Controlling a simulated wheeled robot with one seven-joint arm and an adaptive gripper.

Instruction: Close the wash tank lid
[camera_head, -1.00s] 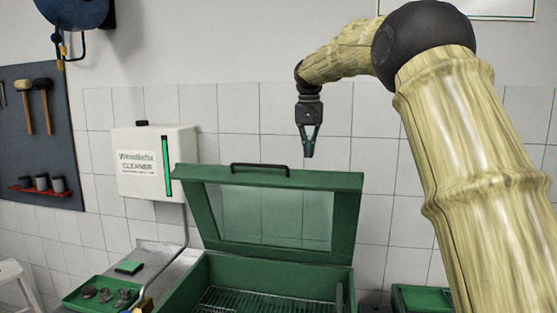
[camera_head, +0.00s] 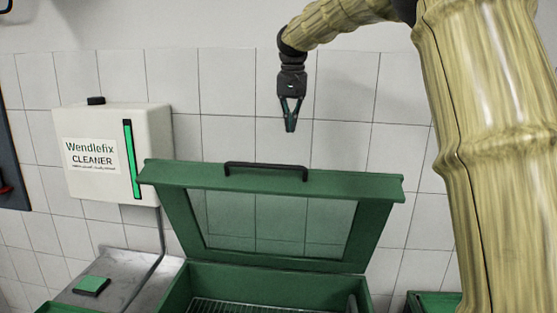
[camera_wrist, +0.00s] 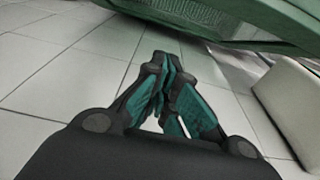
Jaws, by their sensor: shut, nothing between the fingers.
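The green wash tank (camera_head: 200,280) stands low in the middle of the head view, with a wire rack inside it. Its lid (camera_head: 375,225), a green frame with a clear window, is raised and leans back toward the tiled wall. A black handle (camera_head: 265,166) runs along the lid's top edge. My gripper (camera_head: 290,128) is shut and empty, pointing down, above the handle and a little to its right in the picture. It also shows in the wrist view (camera_wrist: 165,65), with its fingertips together. In that view a green edge, probably the lid (camera_wrist: 225,20), crosses the top.
A white cleaner box (camera_head: 85,185) with a green strip hangs on the wall left of the lid. A metal bench with a green pad (camera_head: 92,286) lies below it. A green box (camera_head: 435,302) sits at lower right. The wall around my gripper is clear.

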